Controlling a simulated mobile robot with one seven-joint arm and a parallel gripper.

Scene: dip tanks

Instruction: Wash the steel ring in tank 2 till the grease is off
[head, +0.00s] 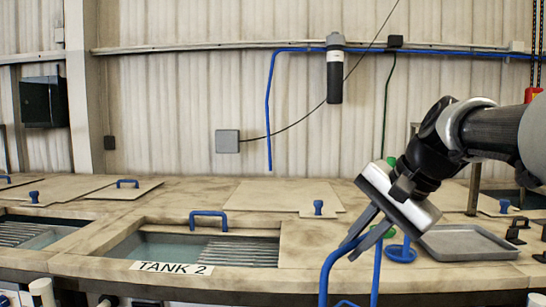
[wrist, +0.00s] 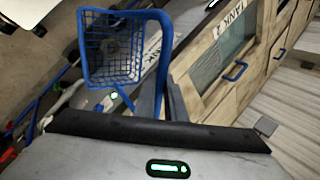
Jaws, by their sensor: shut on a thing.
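My gripper (head: 364,241) is shut on the blue handle (head: 330,262) of a basket, right of tank 2 (head: 150,246). In the wrist view the fingers (wrist: 167,97) meet the blue frame, and the blue wire basket (wrist: 84,45) hangs beyond them. A greyish shape shows through its mesh; I cannot tell whether it is the steel ring, and no grease can be made out. The basket's body is below the head view's edge. Tank 2 is partly open, with liquid and a slatted rack in it, and its label shows in front. The tank also shows in the wrist view (wrist: 222,58).
A grey tray (head: 468,243) lies right of my gripper, with a blue knob (head: 400,251) beside it. A blue handle (head: 208,215) stands at tank 2's back edge. Another open tank (head: 35,236) is at the left. Flat lids (head: 275,194) cover the counter behind.

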